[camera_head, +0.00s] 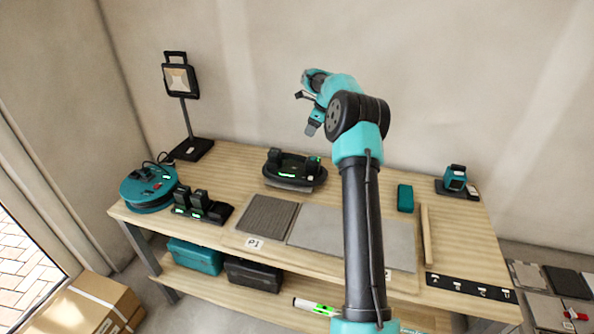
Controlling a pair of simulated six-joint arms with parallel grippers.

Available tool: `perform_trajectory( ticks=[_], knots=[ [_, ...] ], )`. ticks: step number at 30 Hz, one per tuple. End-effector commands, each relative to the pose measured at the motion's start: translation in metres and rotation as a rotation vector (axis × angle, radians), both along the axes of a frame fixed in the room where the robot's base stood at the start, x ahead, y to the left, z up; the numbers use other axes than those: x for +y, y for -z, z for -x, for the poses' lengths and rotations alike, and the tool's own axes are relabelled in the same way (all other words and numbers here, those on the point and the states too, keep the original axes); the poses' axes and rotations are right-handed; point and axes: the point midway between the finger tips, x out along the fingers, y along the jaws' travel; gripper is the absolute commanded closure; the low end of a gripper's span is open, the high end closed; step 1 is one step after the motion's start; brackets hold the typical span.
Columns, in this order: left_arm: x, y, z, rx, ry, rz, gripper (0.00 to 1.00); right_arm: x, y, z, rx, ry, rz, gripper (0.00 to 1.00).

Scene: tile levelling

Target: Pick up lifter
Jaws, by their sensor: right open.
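The lifter appears to be the black oval device (276,178) with a raised handle, a grey underside and green lights. It sits upright on the wooden workbench (240,163), near the back middle. My right gripper (304,113) is open and empty, raised above the bench, a little above and right of the lifter in the picture. It does not touch the lifter. My left gripper is not in view.
A dark tile (268,219) and a grey tile (316,226) lie in front of the lifter. A battery charger (202,207), teal cable reel (148,187) and lamp (180,81) stand left. A teal block (405,198) and laser level (455,178) stand right.

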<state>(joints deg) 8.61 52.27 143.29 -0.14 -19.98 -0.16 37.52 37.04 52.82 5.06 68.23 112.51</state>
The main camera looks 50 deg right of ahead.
Motion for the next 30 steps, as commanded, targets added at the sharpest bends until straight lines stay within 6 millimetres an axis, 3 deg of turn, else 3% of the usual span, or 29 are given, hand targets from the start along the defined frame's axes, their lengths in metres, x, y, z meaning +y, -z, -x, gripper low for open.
perform_trajectory(
  ticks=[5,21,30],
  knots=[
    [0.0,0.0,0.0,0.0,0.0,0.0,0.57,0.004,0.017,-0.006,0.004,-0.003,-0.003,0.45],
    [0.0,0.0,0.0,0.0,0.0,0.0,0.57,0.019,0.1,-0.037,0.001,-0.003,-0.001,0.45],
    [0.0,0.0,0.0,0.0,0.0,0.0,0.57,0.021,0.112,-0.042,0.0,-0.002,0.0,0.45]
  ],
)
